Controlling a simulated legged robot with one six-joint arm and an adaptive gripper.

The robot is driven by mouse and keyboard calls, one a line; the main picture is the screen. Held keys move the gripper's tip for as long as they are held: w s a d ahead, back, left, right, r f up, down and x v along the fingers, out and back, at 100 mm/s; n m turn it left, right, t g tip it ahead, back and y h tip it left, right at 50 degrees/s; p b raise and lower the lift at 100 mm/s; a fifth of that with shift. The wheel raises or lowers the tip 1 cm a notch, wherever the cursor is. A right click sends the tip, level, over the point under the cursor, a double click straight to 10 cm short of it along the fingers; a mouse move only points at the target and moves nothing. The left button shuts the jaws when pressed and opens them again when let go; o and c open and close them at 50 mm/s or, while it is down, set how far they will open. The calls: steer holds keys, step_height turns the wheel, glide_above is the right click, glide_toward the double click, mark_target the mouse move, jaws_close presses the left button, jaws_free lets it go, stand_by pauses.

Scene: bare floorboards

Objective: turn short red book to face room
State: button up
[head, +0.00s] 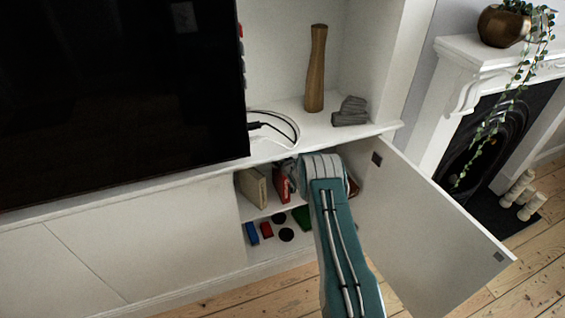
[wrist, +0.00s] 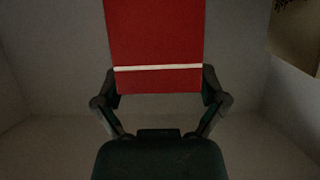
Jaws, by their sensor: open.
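A red book (wrist: 155,35) with a pale band across its lower part stands upright straight ahead in the wrist view. My gripper (wrist: 160,80) is open, with one finger at each side edge of the book's lower part. I cannot tell whether the fingers touch it. In the head view a red book (head: 281,185) stands on the upper shelf of the open cabinet, just left of my arm. My arm reaches into the cabinet there and hides much of the gripper.
A cream book (head: 253,188) stands left of the red one. Small blue (head: 252,233) and red (head: 266,230) items and dark round ones (head: 286,234) lie on the lower shelf. The open cabinet door (head: 425,215) stands close to my arm's right. A vase (head: 316,70) stands above.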

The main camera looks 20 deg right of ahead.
steer(key=v, duration=1.2)
steer(key=shift+f, duration=0.15)
